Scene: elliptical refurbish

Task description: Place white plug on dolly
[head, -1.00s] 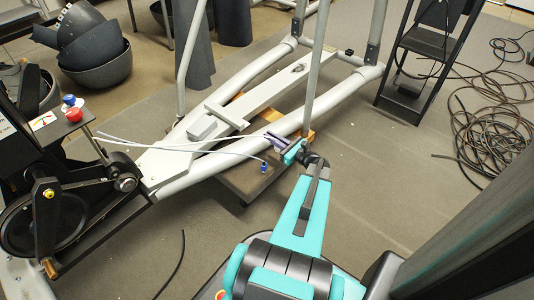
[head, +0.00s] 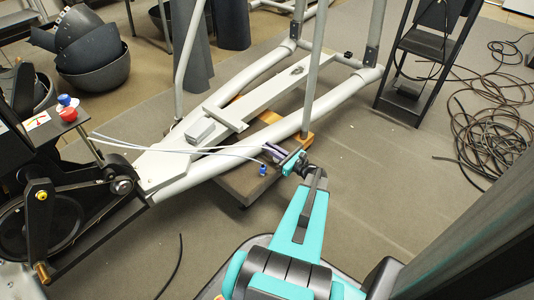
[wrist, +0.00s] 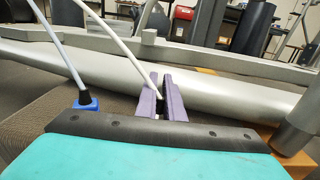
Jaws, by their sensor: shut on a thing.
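My gripper (head: 273,151) is shut on the end of a white cable (wrist: 120,45), low over the dolly (head: 235,187). The white plug itself is mostly hidden between the lilac fingers (wrist: 163,96) in the wrist view. The dolly is a low brown platform with wooden edges, partly under the grey frame. I cannot tell whether the held plug touches its top. A blue plug (head: 262,170) on a second white cable is at the dolly's top, left of my fingers in the wrist view (wrist: 86,101).
The grey tube frame (head: 250,130) of the elliptical crosses over the dolly, with an upright post (head: 313,80) just beyond my gripper. The flywheel (head: 50,225) is at left. Black cable coils (head: 490,130) lie at right. Floor right of the dolly is clear.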

